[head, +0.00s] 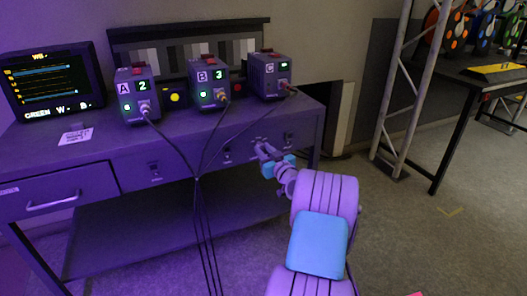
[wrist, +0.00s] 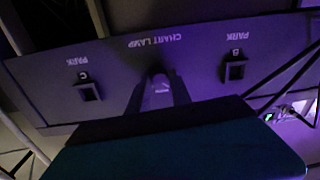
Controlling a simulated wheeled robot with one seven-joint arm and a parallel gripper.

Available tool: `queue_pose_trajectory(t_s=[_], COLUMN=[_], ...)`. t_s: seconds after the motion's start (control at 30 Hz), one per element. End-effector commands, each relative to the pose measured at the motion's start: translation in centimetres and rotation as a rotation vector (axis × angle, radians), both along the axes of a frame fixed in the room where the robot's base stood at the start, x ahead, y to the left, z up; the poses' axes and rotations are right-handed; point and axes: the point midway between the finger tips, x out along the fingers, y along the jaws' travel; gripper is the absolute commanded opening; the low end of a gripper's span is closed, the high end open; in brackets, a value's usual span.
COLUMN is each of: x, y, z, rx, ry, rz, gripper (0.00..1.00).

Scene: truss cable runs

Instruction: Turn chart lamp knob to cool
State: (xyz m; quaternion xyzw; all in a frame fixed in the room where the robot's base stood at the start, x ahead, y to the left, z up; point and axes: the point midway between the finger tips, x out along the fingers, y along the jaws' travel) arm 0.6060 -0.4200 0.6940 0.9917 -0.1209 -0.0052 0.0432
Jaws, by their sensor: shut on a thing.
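The chart lamp knob (wrist: 160,83) is on the desk's front panel, by the upside-down CHART LAMP label (wrist: 155,41) in the wrist view. My gripper (wrist: 161,92) is shut on it, one finger on each side. Only a small part of the knob shows between the fingers, and I cannot tell its setting. In the head view my gripper (head: 264,148) meets the panel right of centre and hides the knob. The grey-striped chart (head: 190,50) stands at the back of the desk under purple light.
PARK C (wrist: 87,91) and PARK B (wrist: 234,71) sockets flank the knob. Boxes A (head: 138,95), B (head: 208,84) and C (head: 270,76) stand on the desk (head: 100,150). Their black cables (head: 198,178) hang left of my arm. A truss (head: 392,130) stands right.

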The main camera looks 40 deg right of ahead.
Motion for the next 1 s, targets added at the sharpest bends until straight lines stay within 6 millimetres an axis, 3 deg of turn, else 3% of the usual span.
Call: queue_pose_trajectory(t_s=[0.57, 1.0], x=[0.05, 0.04], y=[0.11, 0.11], z=[-0.05, -0.04], rx=[0.044, 0.345], ry=[-0.012, -0.101], rz=[0.002, 0.002], gripper=[0.0, 0.0])
